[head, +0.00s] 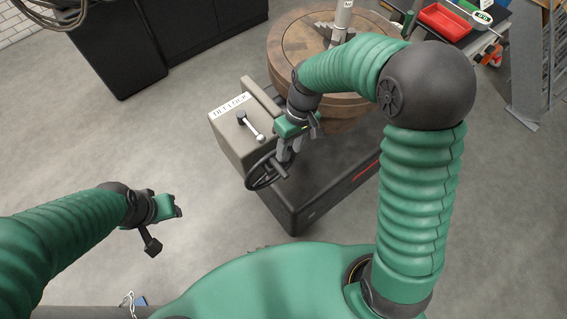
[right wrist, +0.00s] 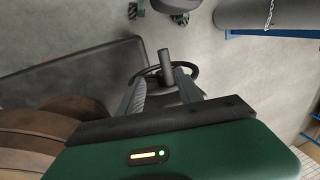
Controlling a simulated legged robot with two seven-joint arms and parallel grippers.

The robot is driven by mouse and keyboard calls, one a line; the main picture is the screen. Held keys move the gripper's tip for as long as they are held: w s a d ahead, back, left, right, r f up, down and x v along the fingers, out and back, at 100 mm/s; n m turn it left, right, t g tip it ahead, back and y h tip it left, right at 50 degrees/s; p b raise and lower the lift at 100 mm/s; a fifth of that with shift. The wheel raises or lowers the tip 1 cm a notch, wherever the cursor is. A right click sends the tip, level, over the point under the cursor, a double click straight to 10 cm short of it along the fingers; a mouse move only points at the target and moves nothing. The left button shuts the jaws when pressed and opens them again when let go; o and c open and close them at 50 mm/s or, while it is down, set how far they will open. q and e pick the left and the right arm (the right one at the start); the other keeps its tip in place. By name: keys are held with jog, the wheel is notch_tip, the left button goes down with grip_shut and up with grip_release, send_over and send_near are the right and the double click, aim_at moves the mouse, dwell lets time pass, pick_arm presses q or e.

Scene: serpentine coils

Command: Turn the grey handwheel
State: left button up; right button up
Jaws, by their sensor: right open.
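The grey handwheel (head: 251,180) has a dark spoked rim and sits on the front of a grey box (head: 238,145) with a white lettered label. My right gripper (head: 284,162) is open at the wheel's upper right, beside its crank handle. In the right wrist view the handwheel (right wrist: 194,72) is beyond the fingertips of my right gripper (right wrist: 160,80), and the dark handle post (right wrist: 165,66) shows between the two fingers. I cannot tell whether they touch it. My left gripper (head: 176,206) is at the lower left, well away from the wheel; its jaw opening is unclear.
A small lever (head: 251,127) with a pale tip stands on the box. A round wooden turntable (head: 290,45) is behind, above a long dark base (head: 310,200). A bench with a red tray (head: 445,20) is at the upper right. Grey floor (head: 110,145) is clear at left.

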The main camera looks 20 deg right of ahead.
aim_at(280, 167)
jog(key=a+f, duration=0.1)
jog(key=f, duration=0.1)
jog(key=a+f, duration=0.1)
jog(key=f, duration=0.1)
jog(key=a+f, duration=0.1)
jog(key=f, duration=0.1)
jog(key=shift+s+a+f, duration=0.3)
jog(key=shift+d+f, duration=0.1)
jog(key=shift+f, duration=0.2)
jog(key=shift+d+f, duration=0.15)
jog(key=shift+d, duration=0.65)
jog(key=shift+c, duration=2.3)
jog(key=shift+a, duration=0.6)
grip_shut()
jog(key=shift+d, duration=0.3)
pick_arm(q)
jog(key=shift+s+a+f, duration=0.1)
jog(key=shift+a, duration=0.45)
